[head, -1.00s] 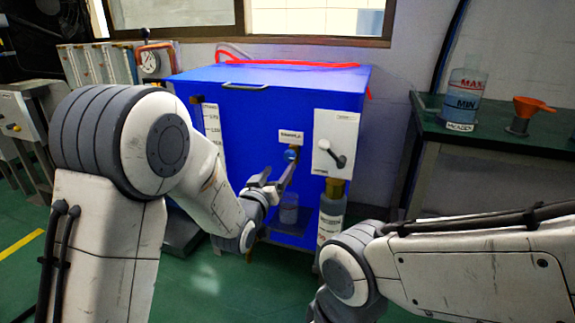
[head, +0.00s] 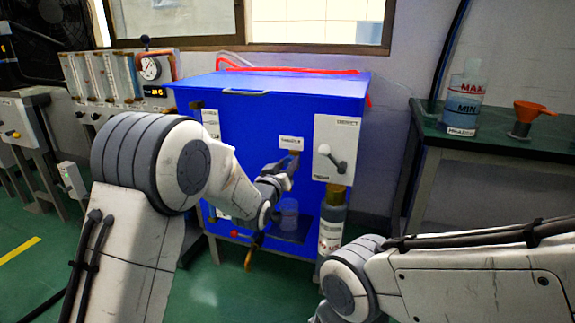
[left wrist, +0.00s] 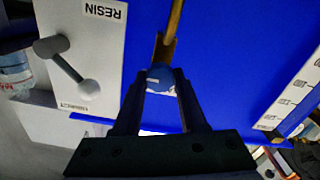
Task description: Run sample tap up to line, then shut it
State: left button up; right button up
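The sample tap is on the front of the blue cabinet (head: 245,150), under a small white label (head: 291,142). My left gripper (head: 292,160) covers most of it in the head view. In the left wrist view, its blue handle (left wrist: 160,77) sits between the two dark fingertips (left wrist: 162,85), which close in on both sides, with a brass piece (left wrist: 166,48) beyond. A clear cup (head: 289,212) stands below on a dark shelf; its line and level are too small to read. My right gripper is out of view; only my right arm shows.
Right of the tap is a white panel with a grey lever (head: 335,160), also in the left wrist view (left wrist: 66,68), above a labelled grey cylinder (head: 331,225). A green bench (head: 495,141) at right holds a MAX/MIN bottle (head: 465,98) and an orange funnel (head: 535,107).

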pick_arm(q)
grip_shut()
jog(key=shift+n, duration=2.2)
jog(key=o, duration=1)
grip_release()
jog(key=shift+o, duration=0.2)
jog(key=p+v, duration=0.3)
jog(key=v, duration=0.7)
jog(key=shift+s+a, duration=0.15)
jog(key=shift+s, duration=0.1)
